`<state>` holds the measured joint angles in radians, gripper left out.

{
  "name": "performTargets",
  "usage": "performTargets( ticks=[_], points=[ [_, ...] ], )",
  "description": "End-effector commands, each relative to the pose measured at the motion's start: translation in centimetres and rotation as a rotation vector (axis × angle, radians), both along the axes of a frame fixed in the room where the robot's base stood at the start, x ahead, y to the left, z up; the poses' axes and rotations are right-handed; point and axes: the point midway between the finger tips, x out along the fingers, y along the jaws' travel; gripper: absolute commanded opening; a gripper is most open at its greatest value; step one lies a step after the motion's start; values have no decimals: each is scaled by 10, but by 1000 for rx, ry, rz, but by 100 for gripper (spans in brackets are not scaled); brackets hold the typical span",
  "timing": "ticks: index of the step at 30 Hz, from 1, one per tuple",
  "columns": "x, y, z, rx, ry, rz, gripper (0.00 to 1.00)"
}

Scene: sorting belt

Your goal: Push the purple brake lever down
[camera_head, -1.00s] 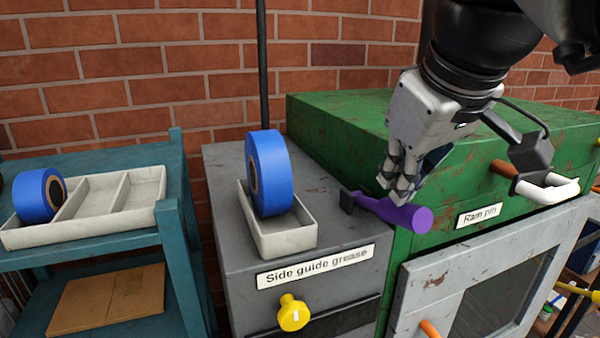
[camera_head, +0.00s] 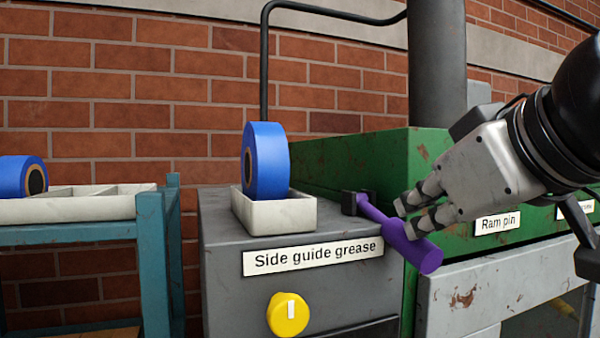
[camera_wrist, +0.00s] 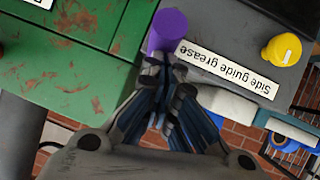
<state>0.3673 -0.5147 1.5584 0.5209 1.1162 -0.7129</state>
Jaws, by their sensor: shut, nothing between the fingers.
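The purple brake lever (camera_head: 422,254) sticks out from a dark pivot block at the left edge of the green machine, beside the grey cabinet. It slopes down to the right towards its thick free end. My gripper (camera_head: 408,218) is shut and empty, its fingertips at the upper side of the lever, seemingly touching it. In the wrist view the lever's end (camera_wrist: 168,30) shows just beyond my fingertips (camera_wrist: 165,62), which hide the rest of it.
The grey cabinet (camera_head: 225,290) carries a "Side guide grease" label, a yellow knob (camera_head: 288,314) and a white tray (camera_head: 275,218) with a blue roll (camera_head: 265,160). A teal rack (camera_head: 150,260) stands left. The green machine (camera_head: 385,160) is behind the lever.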

Motion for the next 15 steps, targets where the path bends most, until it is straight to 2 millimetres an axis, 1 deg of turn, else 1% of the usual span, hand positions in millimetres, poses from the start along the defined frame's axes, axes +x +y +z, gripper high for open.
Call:
performTargets(
  ticks=[1, 4, 15],
  points=[
    [1, 0, -7, -2, 2, 1, 0],
    [1, 0, -11, -3, 4, 2, 0],
    [2, 0, -17, -2, 6, 2, 0]
  ],
)
